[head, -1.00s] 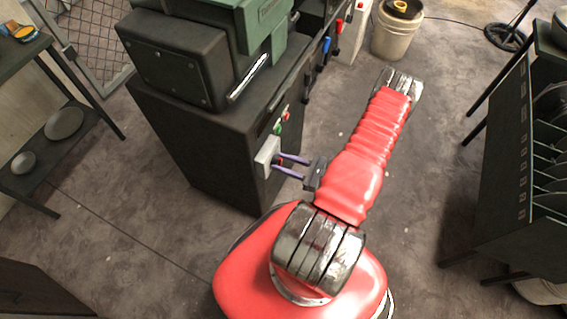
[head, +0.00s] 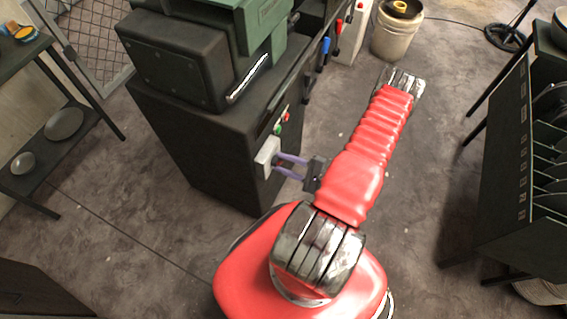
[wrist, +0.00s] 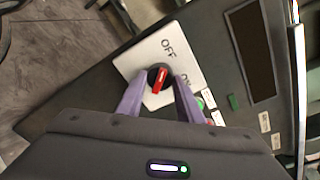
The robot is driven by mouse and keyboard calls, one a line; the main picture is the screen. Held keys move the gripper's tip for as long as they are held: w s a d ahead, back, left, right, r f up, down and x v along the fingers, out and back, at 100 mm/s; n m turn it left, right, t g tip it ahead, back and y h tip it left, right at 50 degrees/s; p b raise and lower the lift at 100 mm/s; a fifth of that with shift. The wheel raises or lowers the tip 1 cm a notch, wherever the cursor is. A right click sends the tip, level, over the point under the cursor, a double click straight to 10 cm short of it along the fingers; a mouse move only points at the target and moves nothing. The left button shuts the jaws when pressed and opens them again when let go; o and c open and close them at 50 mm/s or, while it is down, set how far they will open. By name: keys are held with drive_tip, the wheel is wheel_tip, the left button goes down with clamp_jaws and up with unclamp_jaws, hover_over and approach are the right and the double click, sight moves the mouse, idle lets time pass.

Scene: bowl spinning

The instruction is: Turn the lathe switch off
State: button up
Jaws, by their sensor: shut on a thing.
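The lathe switch is a black round knob with a red bar (wrist: 158,80) on a white plate (wrist: 178,45) marked OFF, with a second, partly hidden label that looks like ON. The red bar slants, its brighter end low; I cannot tell for sure which mark it points to. The plate also shows on the dark lathe cabinet's side in the head view (head: 266,155). My gripper (head: 277,162), with two purple fingers, reaches the plate from the right. In the wrist view its fingertips stand on either side of the knob, shut on it.
The dark lathe cabinet (head: 205,150) carries green and red buttons (head: 281,125) just above the switch. A dark rack (head: 500,180) stands at the right, a shelf (head: 75,155) at the left, and a bucket (head: 397,35) at the back.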

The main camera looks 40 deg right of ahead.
drive_tip(key=shift+f+n, duration=0.1)
drive_tip(key=shift+n, duration=0.4)
drive_tip(key=shift+a, duration=0.1)
drive_tip(key=o, duration=1.1)
drive_tip(key=shift+c, duration=0.2)
drive_tip(key=shift+s, duration=0.1)
drive_tip(key=v, duration=1.3)
drive_tip(key=shift+s, duration=0.3)
